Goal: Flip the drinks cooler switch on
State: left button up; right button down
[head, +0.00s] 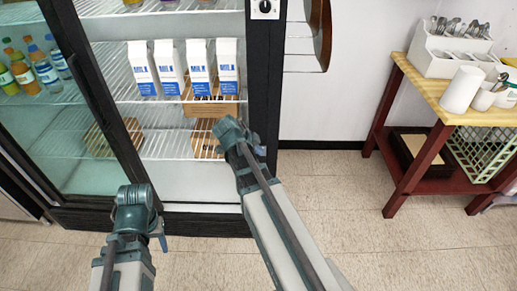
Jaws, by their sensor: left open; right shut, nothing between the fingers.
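The drinks cooler (262,90) has a black frame and stands at the left. Its switch (265,6) is a small white plate with a dark round centre, high on the right frame post at the top edge of the picture. I cannot tell its setting. My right gripper (232,135) is shut and empty, in front of the cooler's lower right part, well below the switch. My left gripper (136,205) is open and empty, lower and further left, in front of the cooler's base. The fingertips of both are hard to make out.
Milk cartons (198,68) stand on a cooler shelf, with bottles (43,66) behind the glass at the left. A wooden-topped red table (430,90) with cutlery and mugs stands at the right. The tiled floor (340,200) between is clear.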

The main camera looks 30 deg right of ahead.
pick_arm(q)
notch_tip(320, 180, up, 7)
jog(key=p, duration=0.6)
pick_arm(e)
jog(key=w+v, duration=0.1)
jog(key=v, duration=0.7)
jog(key=shift+d+r, duration=0.35)
jog(key=shift+r, duration=0.05)
jog(key=shift+a, duration=0.1)
